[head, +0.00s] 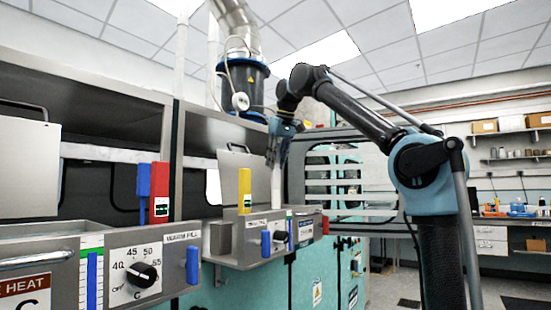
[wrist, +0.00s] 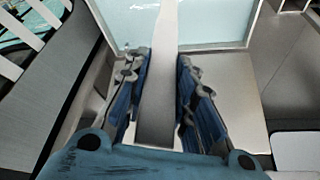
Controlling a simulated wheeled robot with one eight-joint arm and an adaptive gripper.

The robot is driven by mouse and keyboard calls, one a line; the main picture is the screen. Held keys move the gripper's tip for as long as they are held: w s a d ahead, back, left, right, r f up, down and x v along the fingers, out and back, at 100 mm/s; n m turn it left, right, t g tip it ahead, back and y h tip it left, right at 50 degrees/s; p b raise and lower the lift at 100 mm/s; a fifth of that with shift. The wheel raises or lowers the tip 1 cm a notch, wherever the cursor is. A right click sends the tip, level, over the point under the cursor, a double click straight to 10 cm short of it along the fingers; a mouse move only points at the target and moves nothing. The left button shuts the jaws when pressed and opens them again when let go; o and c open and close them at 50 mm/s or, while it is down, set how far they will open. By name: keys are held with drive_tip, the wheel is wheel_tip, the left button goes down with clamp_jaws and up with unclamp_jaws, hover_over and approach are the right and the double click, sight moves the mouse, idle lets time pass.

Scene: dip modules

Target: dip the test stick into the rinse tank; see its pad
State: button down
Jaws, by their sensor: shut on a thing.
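My gripper (head: 276,160) is shut on the pale test stick (head: 276,188). The stick hangs upright below it, over the module with the grey front, which I take as the rinse tank (head: 262,252); its label is too small to read surely. The stick's lower end passes behind the tank's front edge. In the wrist view my gripper (wrist: 160,62) has a finger on each side of the stick (wrist: 158,100). The far part of the stick overlaps the light-blue liquid (wrist: 212,22). I cannot tell how deep it reaches. The pad is not visible.
A nearer module with a dial (head: 135,275) stands at the left, with blue and red upright pieces (head: 160,190) on it. A yellow piece (head: 245,190) stands close left of the stick. Raised lids and a metal hood (head: 100,70) flank the tanks.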

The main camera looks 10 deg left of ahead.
sight(277, 180)
drive_tip(key=shift+f, duration=4.55)
drive_tip(key=shift+r, duration=7.4)
drive_tip(key=shift+d, duration=0.1)
